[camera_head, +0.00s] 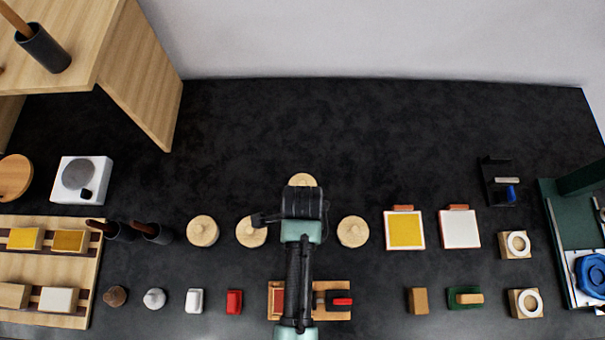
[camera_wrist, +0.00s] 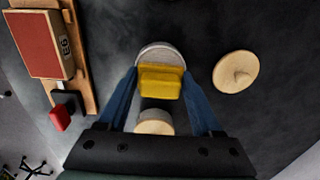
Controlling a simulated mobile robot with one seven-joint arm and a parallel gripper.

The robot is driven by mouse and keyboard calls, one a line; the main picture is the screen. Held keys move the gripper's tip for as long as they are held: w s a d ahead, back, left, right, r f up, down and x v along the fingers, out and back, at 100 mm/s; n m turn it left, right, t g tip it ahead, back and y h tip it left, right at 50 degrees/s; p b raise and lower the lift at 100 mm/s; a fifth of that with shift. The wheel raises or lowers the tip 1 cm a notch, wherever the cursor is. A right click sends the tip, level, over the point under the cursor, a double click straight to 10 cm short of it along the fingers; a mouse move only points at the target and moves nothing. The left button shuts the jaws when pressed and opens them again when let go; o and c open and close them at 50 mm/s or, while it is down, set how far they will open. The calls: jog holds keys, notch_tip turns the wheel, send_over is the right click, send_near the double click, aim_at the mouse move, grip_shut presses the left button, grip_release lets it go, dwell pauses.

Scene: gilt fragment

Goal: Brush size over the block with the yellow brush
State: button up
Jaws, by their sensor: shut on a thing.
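My gripper (camera_wrist: 160,78) is shut on the yellow brush (camera_wrist: 160,82), which shows as a blocky yellow part between the blue fingers. The brush is over a round, pale-rimmed pot (camera_wrist: 155,50), partly hidden by it; I cannot tell whether they touch. In the head view my arm hides the fingers, brush and pot. The block (camera_head: 278,300), wooden with a red top, sits on a wooden stand (camera_head: 332,312) near the front, partly covered by my arm. In the wrist view the block (camera_wrist: 45,44) is at upper left, with dark marks on its side.
Round wooden lids (camera_head: 202,230) stand around my gripper, one behind (camera_head: 303,180) and one to the right (camera_head: 353,230). Dark brush holders (camera_head: 155,233) are at left. Yellow (camera_head: 404,230) and white (camera_head: 459,229) squares lie at right. The back of the black table is mostly clear.

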dwell(0.4)
notch_tip(320, 180, up, 7)
jog(key=p, duration=0.7)
jog(key=shift+p, duration=0.35)
dwell(0.6)
jog(key=shift+w+f+n+b, duration=0.25)
jog(key=shift+n+b, duration=0.15)
jog(key=shift+b, duration=0.1)
jog(key=shift+w+d+f+n+b, duration=0.1)
jog(key=shift+w+n+b, duration=0.3)
jog(key=shift+n+b, duration=0.2)
jog(key=w+r+n+b, duration=0.1)
jog(key=w+n+b, duration=0.5)
jog(key=n, duration=1)
jog(key=b, duration=0.3)
jog(key=shift+r+b, duration=0.2)
jog(key=shift+b, duration=0.15)
